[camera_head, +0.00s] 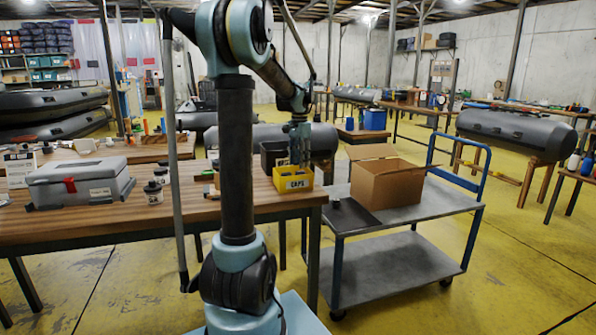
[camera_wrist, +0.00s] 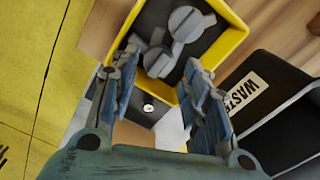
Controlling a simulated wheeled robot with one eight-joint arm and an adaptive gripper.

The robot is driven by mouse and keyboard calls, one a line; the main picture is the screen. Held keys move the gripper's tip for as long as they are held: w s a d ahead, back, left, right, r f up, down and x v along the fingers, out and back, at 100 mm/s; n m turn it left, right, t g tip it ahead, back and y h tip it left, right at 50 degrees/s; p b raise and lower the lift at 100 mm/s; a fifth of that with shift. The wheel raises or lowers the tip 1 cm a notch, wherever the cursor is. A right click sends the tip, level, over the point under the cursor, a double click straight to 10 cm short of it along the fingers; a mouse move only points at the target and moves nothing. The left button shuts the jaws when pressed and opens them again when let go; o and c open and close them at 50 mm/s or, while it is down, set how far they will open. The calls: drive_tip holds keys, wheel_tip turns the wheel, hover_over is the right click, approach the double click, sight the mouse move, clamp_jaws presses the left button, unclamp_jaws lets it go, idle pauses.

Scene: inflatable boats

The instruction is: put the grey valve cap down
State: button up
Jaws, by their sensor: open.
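My gripper (camera_head: 299,158) is above the yellow bin labelled CAPS (camera_head: 293,184) at the table's right end. In the wrist view, its two blue-grey fingers (camera_wrist: 162,68) are spread apart with nothing clearly held between them. Grey valve caps with raised grips (camera_wrist: 185,22) lie on the dark floor of the yellow bin (camera_wrist: 238,27). One cap (camera_wrist: 158,62) lies near the fingertips. Caps overlap in the picture, and I cannot tell exactly how many there are. The head view does not show the bin's inside.
A black bin marked WASTE (camera_wrist: 282,92) stands close beside the yellow bin. A steel cart (camera_head: 395,211) with an open cardboard box (camera_head: 385,187) is to the right. A grey toolbox (camera_head: 80,183) and small jars (camera_head: 153,193) are on the table's left.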

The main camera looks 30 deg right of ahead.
wheel_tip(320, 180, up, 8)
drive_tip(key=s+a+f+n, duration=0.2)
drive_tip(key=a+n, duration=0.1)
drive_tip(key=a, duration=0.6)
drive_tip(key=s+a+f+n+t, duration=0.1)
drive_tip(key=s+a+f+n, duration=0.15)
drive_tip(key=a, duration=0.55)
drive_tip(key=s+a+f+n, duration=0.1)
drive_tip(key=s+a+n, duration=0.15)
drive_tip(key=a, duration=0.65)
drive_tip(key=s+a+f+n+t, duration=0.1)
drive_tip(key=s+a+f+n, duration=0.7)
drive_tip(key=s+a+f, duration=0.6)
wheel_tip(320, 180, down, 4)
drive_tip(key=shift+s+a+r, duration=0.1)
drive_tip(key=shift+s+a, duration=0.05)
drive_tip(key=shift+s, duration=1)
